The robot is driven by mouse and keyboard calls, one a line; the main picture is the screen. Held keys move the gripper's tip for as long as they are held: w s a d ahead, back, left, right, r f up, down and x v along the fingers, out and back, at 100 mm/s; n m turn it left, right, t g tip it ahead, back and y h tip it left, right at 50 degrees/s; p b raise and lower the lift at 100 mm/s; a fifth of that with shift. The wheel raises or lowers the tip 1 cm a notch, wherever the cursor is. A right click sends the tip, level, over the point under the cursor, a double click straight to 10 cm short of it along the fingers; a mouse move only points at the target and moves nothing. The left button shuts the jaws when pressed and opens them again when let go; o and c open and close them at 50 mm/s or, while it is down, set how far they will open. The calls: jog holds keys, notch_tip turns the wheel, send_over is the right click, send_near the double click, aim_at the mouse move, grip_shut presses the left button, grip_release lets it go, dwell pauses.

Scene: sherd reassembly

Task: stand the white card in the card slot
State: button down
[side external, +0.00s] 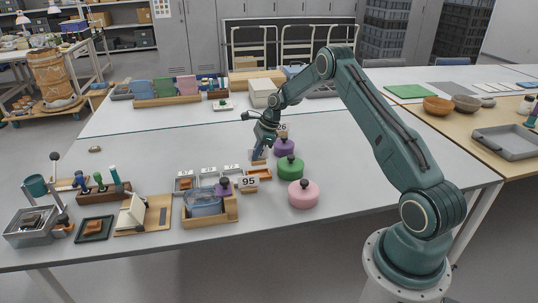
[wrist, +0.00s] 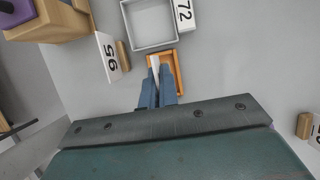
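My gripper (wrist: 158,72) has its two blue fingers close together on a thin white card (wrist: 153,61), seen nearly edge-on between the fingertips. In the side view my gripper (side external: 259,154) points down, with a pale edge of the card beside the fingers. The fingertips are over or beside a small orange tray (wrist: 179,68). It also shows in the side view (side external: 265,174), just below the gripper. I cannot tell whether the card touches the tray. The card slot is not clearly identifiable.
A number card reading 95 (side external: 249,182) stands left of the tray, and a grey-white box (wrist: 150,22) with a 72 card (wrist: 185,14) lies beyond it.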

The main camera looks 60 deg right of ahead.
aim_at(259, 159)
jog(key=shift+f, duration=1.8)
jog(key=shift+f, duration=0.85)
dwell(2.2)
jog(key=c, duration=2.1)
grip_release()
jog(key=o, duration=0.5)
jog(key=shift+r, duration=0.1)
jog(key=v, duration=1.3)
jog(key=shift+r, duration=0.3)
jog(key=shift+s+d, duration=0.1)
jog(key=shift+d, duration=0.05)
